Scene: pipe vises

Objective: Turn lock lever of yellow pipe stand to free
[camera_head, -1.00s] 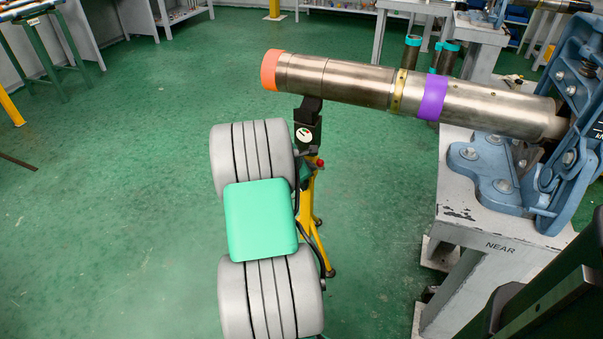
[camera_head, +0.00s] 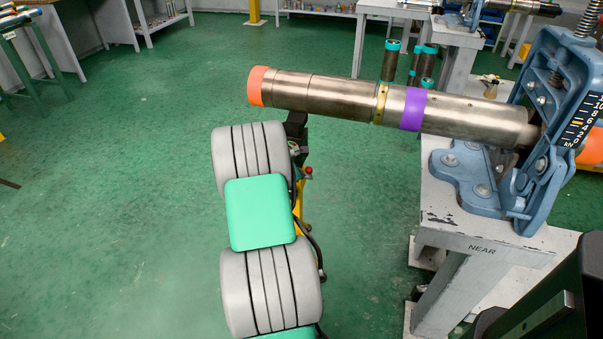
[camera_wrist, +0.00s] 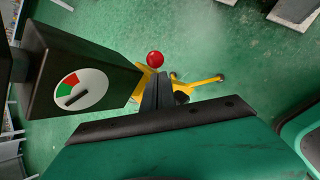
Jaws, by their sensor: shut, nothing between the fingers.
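The yellow pipe stand (camera_head: 299,219) stands under the left part of the steel pipe (camera_head: 330,95), mostly hidden behind my arm in the head view. Its black head (camera_head: 297,125) is below the pipe. The red ball knob (camera_head: 308,172) of the lever shows just right of my arm. In the wrist view the red knob (camera_wrist: 155,59) is just beyond the tips of my gripper (camera_wrist: 158,76), which is shut and empty. Contact cannot be told. A black block with a white dial (camera_wrist: 80,90), marked red and green with a dark pointer, is at the left.
A blue pipe vise (camera_head: 525,180) holds the pipe's right end on a grey bench (camera_head: 470,235) marked NEAR. The pipe has an orange end, a yellow band and a purple band. Open green floor (camera_head: 120,200) lies to the left.

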